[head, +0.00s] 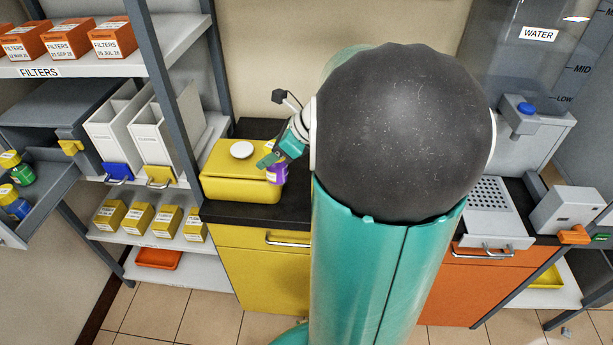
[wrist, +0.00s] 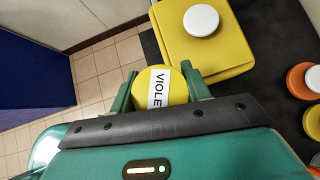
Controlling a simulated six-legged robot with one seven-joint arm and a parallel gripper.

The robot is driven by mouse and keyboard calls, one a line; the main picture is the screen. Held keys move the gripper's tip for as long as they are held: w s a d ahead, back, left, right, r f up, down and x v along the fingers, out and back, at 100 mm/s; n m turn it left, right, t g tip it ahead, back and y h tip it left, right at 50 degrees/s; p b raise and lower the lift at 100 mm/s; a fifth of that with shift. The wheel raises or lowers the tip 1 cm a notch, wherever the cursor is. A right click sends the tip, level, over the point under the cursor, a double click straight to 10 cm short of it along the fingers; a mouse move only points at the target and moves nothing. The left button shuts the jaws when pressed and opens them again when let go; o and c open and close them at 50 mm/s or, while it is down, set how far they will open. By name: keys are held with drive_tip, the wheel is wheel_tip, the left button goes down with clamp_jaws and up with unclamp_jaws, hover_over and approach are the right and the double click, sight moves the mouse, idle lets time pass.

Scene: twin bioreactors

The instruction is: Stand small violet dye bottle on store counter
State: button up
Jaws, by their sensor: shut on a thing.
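The small violet dye bottle (head: 277,174) has a purple body in the head view. My gripper (head: 272,161) is shut on the bottle, with green fingers on both sides of the cap in the wrist view (wrist: 160,90). The bottle is at the right front of a yellow box (head: 232,187). The dark counter top (head: 233,213) lies around the box. The gap below the bottle cannot be judged.
The yellow box has a white knob (head: 241,150). Orange and white round lids (wrist: 303,77) lie to the right in the wrist view. A pulled-out tray (head: 47,192) holds green and blue bottles at left. My arm hides the counter's middle.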

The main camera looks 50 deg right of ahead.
drive_tip(key=shift+s+d+f, duration=0.3)
drive_tip(key=shift+d+f, duration=1.4)
drive_tip(key=shift+f, duration=0.2)
drive_tip(key=shift+s+d+f, duration=0.35)
drive_tip(key=shift+d+f, duration=1.35)
drive_tip(key=shift+f, duration=0.2)
drive_tip(key=shift+s+d+f, duration=0.3)
drive_tip(key=shift+d+f, duration=1.4)
drive_tip(key=shift+f, duration=0.2)
drive_tip(key=shift+f, duration=0.1)
drive_tip(key=o, duration=0.6)
drive_tip(key=shift+f, duration=0.1)
drive_tip(key=o, duration=0.5)
